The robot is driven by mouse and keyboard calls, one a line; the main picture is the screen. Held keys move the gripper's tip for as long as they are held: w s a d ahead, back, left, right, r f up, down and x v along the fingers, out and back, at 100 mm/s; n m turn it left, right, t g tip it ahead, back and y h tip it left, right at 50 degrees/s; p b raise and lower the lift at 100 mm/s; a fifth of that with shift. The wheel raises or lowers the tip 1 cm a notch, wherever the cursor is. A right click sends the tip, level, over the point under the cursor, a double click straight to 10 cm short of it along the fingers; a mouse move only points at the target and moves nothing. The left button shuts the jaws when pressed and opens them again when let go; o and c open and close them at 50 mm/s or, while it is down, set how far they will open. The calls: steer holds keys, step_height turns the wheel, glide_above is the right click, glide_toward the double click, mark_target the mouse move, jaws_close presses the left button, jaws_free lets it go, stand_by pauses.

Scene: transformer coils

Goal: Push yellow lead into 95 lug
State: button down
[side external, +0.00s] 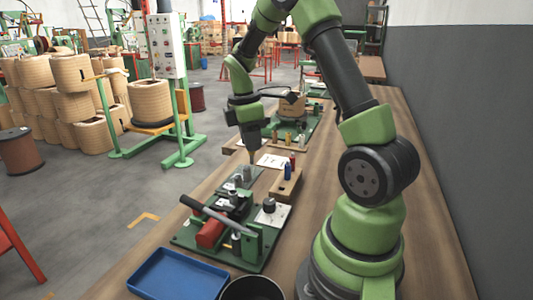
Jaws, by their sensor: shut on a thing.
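My gripper (252,150) points straight down over the bench and is shut on the yellow lead (252,158), a small strip showing below the fingertips. Below it is a green plate (226,188) with grey metal lugs (246,173). The lead's lower end is close to the lugs in the picture, but I cannot tell whether it is above, touching or inside one. Size marks are too small to read, so I cannot tell which lug is the 95.
A wooden block (279,193) with a blue lead (288,170) and a red lead (292,159) stands right of the lugs. A lever press (214,228), blue tray (178,276) and dark bin (252,289) are in front. A coil fixture (291,118) stands behind.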

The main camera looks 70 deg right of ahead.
steer(key=w+a+r+n, duration=0.2)
steer(key=w+a, duration=0.1)
steer(key=a, duration=0.2)
step_height(320, 180, down, 6)
stand_by(0.4)
steer(key=shift+s+f, duration=0.1)
steer(key=shift+f, duration=0.4)
stand_by(1.1)
steer(key=shift+f, duration=0.4)
steer(key=shift+f, duration=0.15)
stand_by(0.3)
steer(key=shift+f, duration=0.65)
steer(key=shift+f, duration=0.4)
stand_by(0.3)
